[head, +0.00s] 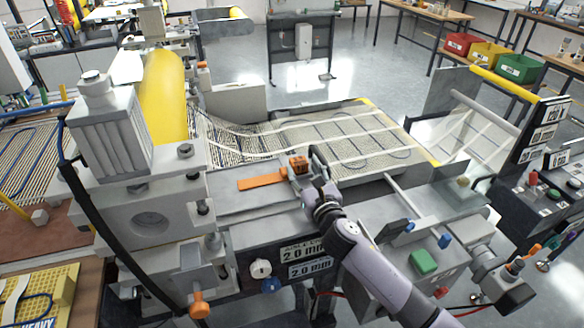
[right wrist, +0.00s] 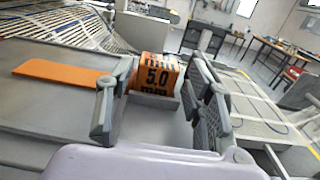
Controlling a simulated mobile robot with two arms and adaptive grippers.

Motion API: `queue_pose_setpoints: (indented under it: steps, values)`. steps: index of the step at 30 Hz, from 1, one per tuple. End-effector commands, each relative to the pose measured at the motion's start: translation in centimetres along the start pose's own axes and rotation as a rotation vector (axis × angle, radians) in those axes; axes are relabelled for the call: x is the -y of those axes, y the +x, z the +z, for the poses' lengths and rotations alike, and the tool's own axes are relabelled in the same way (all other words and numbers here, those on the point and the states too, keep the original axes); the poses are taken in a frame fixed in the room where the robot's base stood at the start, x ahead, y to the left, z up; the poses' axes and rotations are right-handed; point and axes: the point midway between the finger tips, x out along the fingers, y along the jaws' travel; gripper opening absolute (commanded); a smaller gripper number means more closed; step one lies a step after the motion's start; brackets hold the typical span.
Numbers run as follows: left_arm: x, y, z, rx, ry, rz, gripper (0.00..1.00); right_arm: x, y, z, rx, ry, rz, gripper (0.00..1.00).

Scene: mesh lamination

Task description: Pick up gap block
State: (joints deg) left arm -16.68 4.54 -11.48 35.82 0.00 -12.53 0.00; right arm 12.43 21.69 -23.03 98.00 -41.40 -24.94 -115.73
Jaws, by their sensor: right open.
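The gap block (head: 299,163) is a small orange block on the grey machine top, right of a flat orange strip (head: 262,182). In the right wrist view the block (right wrist: 155,77) carries black print reading "5.0 mm" and sits in a grey holder. My right gripper (head: 306,172) is open at the block, and it also shows in the right wrist view (right wrist: 158,105). One finger is left of the block and the other is right of it, with a visible gap on the right. Contact on the left cannot be told. My left gripper is not in view.
A yellow roller (head: 164,95) and a grey machine housing (head: 110,130) stand to the left. A mesh sheet (head: 345,138) lies on the bed behind. A panel labelled "2.0 mm" (head: 305,262) is in front.

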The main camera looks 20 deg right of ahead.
Motion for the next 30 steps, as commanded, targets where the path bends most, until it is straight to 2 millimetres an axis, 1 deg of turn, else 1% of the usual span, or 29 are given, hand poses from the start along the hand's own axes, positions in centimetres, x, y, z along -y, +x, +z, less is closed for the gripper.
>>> queue_pose_setpoints:
  steps: [1, 3, 6, 14, 22, 30]
  values:
    - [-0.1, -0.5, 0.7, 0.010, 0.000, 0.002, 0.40, -0.1, 0.8, 0.2, 0.000, 0.003, 0.000, 0.47]
    - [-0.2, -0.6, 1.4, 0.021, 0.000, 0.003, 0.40, 0.0, 1.7, 0.2, 0.001, 0.002, -0.001, 0.47]
    - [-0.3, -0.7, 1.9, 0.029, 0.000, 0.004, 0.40, 0.0, 2.4, 0.0, -0.001, 0.002, -0.001, 0.47]
    - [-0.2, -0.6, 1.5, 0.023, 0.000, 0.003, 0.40, 0.0, 2.6, 0.0, 0.000, 0.000, 0.001, 0.47]
    - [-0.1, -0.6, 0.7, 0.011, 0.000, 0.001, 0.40, 0.0, 2.6, -0.1, -0.001, 0.000, 0.001, 0.29]
    - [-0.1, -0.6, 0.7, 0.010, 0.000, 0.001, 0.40, 0.0, 2.6, -0.1, -0.001, 0.000, 0.001, 0.12]
